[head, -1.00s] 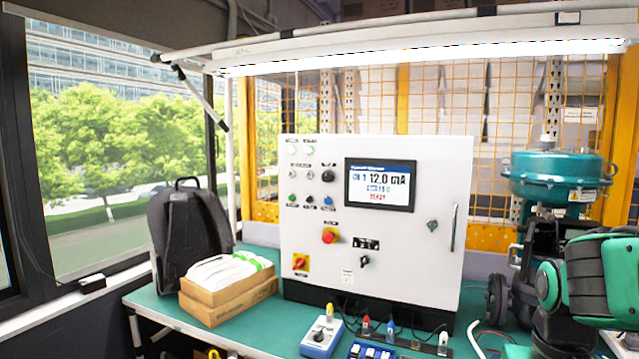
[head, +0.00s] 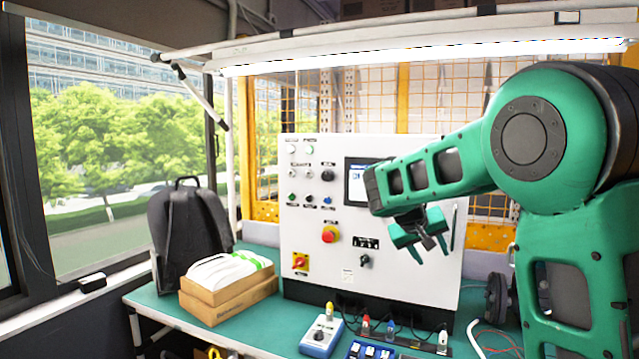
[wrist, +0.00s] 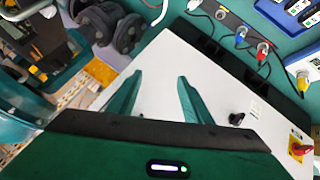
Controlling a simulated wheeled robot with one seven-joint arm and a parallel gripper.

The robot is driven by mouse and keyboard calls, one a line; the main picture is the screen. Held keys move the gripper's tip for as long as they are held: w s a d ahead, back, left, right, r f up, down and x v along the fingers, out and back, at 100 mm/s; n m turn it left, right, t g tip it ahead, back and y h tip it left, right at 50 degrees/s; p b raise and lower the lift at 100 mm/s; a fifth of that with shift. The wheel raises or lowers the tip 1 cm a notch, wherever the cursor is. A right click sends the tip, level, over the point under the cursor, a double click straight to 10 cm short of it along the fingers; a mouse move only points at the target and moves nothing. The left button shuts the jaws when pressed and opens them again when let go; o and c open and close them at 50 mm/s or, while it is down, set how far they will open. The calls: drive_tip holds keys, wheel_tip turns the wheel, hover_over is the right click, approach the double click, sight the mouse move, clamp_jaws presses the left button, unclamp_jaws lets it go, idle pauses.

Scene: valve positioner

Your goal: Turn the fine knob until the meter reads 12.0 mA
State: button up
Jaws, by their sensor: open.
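The white control cabinet (head: 400,285) carries several knobs, including a larger black knob (head: 327,175) and a small dark knob (head: 310,199); their labels are too small to read, so I cannot tell which is the fine knob. The meter screen (head: 354,185) is mostly hidden behind my arm, and its reading does not show now. My gripper (head: 420,238) is open and empty in front of the cabinet's right half, below the screen and right of those knobs. In the wrist view my gripper (wrist: 159,80) has bare cabinet face between its fingers.
A red button (head: 329,235), a black selector (head: 365,262) and a red-yellow switch (head: 300,262) are on the cabinet. A blue box with a knob (head: 320,337) and cables stand in front. Cartons (head: 228,300) and a backpack (head: 187,235) are at left.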

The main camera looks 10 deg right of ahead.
drive_tip(key=w+a+r+n+t+h, duration=0.1)
drive_tip(key=w+a+r+t+h, duration=0.1)
drive_tip(key=w+a+r, duration=0.55)
drive_tip(key=n+t+h, duration=0.2)
drive_tip(key=n+t, duration=0.1)
drive_tip(key=t, duration=0.4)
approach(325, 177)
drive_tip(key=x, duration=0.8)
